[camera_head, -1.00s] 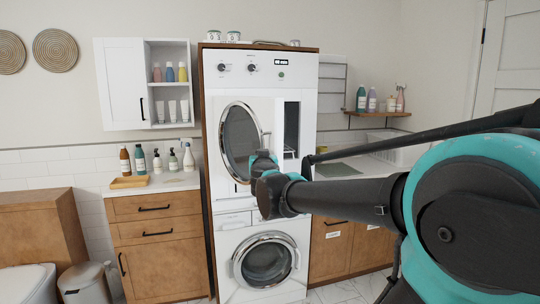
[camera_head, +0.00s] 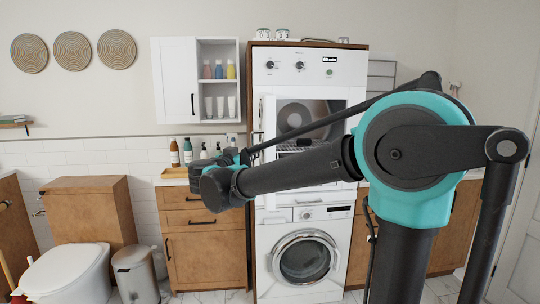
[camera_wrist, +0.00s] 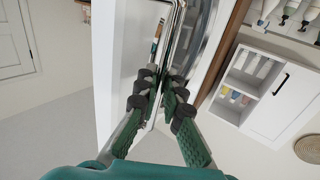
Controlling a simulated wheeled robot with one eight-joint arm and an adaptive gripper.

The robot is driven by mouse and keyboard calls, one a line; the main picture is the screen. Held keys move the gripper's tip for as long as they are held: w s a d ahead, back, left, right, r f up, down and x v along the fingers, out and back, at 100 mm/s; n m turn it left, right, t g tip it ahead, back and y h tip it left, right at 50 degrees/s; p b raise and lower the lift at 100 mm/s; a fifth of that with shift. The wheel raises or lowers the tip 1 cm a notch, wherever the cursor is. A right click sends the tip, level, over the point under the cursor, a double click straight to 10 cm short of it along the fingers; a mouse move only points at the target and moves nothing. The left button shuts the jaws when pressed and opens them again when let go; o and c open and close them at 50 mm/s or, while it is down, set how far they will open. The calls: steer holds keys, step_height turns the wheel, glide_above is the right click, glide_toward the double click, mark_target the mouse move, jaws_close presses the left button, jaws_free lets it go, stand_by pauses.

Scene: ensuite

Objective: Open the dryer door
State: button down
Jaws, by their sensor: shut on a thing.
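The dryer (camera_head: 345,72) is the upper white machine in a tall wooden surround. Its door (camera_head: 268,118) is swung out to the left and appears nearly edge-on in the head view. The drum opening (camera_head: 295,115) shows behind it, partly covered by my arm. In the head view my fingers are mostly hidden behind my wrist.
A washer (camera_head: 305,258) with its round door closed stands below the dryer. Left are a wooden cabinet (camera_head: 205,260), bottles, a white wall cabinet (camera_head: 174,80), a bin (camera_head: 135,272) and a toilet (camera_head: 68,272). Floor shows in front of the machines.

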steer(key=w+a+m+g+h, duration=0.2)
steer(key=a, duration=0.6)
steer(key=shift+w+a+h, duration=0.15)
steer(key=shift+a+h, duration=0.1)
steer(key=shift+h, duration=0.15)
steer(key=shift+r, duration=0.1)
steer(key=c, duration=1.6)
jaws_free()
steer(key=v, duration=1.2)
